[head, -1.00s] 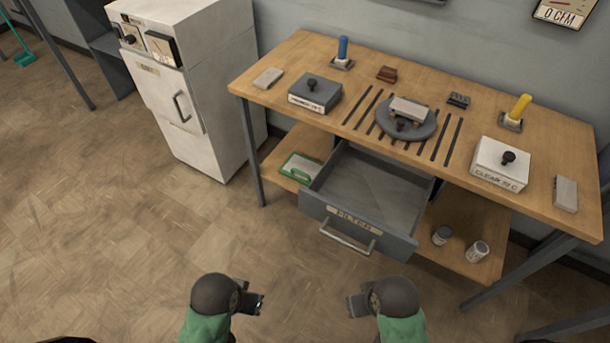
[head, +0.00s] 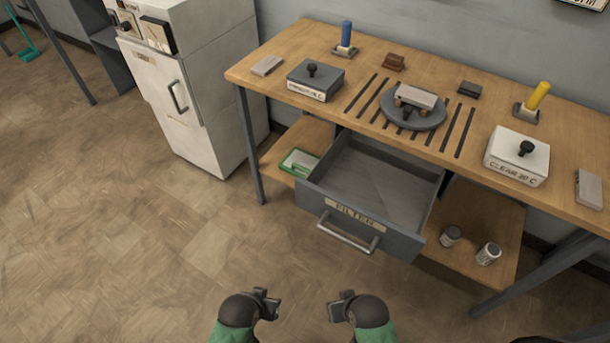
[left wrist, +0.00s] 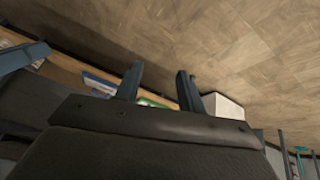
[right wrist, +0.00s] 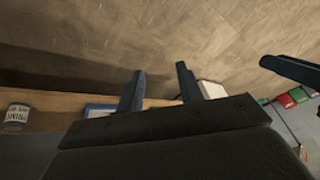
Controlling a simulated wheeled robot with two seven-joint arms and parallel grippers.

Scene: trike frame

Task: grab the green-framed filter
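The green-framed filter (head: 299,163) lies flat on the left part of the bench's lower shelf, beside the open drawer, its pale middle showing inside a green edge. In the left wrist view a green strip (left wrist: 156,101) shows between my fingers, mostly hidden by the gripper body. My left gripper (head: 270,303) is open and empty, low in front of the bench; its parted fingers show in the left wrist view (left wrist: 160,72). My right gripper (head: 336,305) is also open and empty, as the right wrist view (right wrist: 160,72) shows. Both are well apart from the filter.
The grey drawer (head: 352,216) labelled FILTER juts out and looks empty. A table leg (head: 250,145) stands left of the filter, with a white cabinet (head: 205,100) further left. A blue-edged thing (left wrist: 98,84) shows. Floor ahead is clear.

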